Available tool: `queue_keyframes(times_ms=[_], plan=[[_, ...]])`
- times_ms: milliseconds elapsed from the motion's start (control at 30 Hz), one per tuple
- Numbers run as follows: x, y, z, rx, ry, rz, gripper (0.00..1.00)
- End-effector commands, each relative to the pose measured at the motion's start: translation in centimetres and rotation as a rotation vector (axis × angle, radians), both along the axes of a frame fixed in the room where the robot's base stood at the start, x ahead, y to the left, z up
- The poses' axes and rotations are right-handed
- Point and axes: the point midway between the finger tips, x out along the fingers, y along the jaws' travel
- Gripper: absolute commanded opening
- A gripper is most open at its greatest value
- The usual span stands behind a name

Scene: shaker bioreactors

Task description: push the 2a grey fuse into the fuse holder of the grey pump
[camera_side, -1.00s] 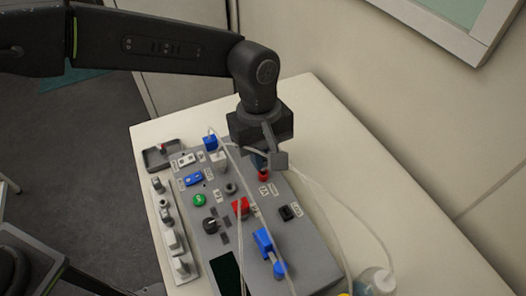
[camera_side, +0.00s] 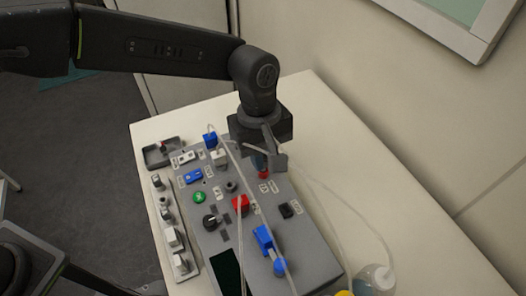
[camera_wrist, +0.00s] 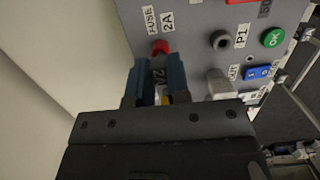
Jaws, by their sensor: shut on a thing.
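The grey pump (camera_side: 312,250) is the wide grey panel on the white table. A round red fitting (camera_side: 264,174) sits near its far right edge. In the wrist view this red fitting (camera_wrist: 160,47) is beside a "FUSE 2A" label, just beyond my fingertips. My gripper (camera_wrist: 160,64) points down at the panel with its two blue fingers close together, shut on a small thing. What it holds, likely the 2A grey fuse, is mostly hidden; only a yellowish bit shows between the fingers. In the side view my gripper (camera_side: 260,161) is right over the red fitting. I cannot tell whether they touch.
A bottle (camera_side: 376,279) stands at the near right. The table's right side is clear.

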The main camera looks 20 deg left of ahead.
Motion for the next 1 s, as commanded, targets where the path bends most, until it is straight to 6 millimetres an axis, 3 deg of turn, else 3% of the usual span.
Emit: queue_keyframes(times_ms=[1000], plan=[[0.0, 0.0, -0.69, 0.0, 0.0, 0.0, 0.0]])
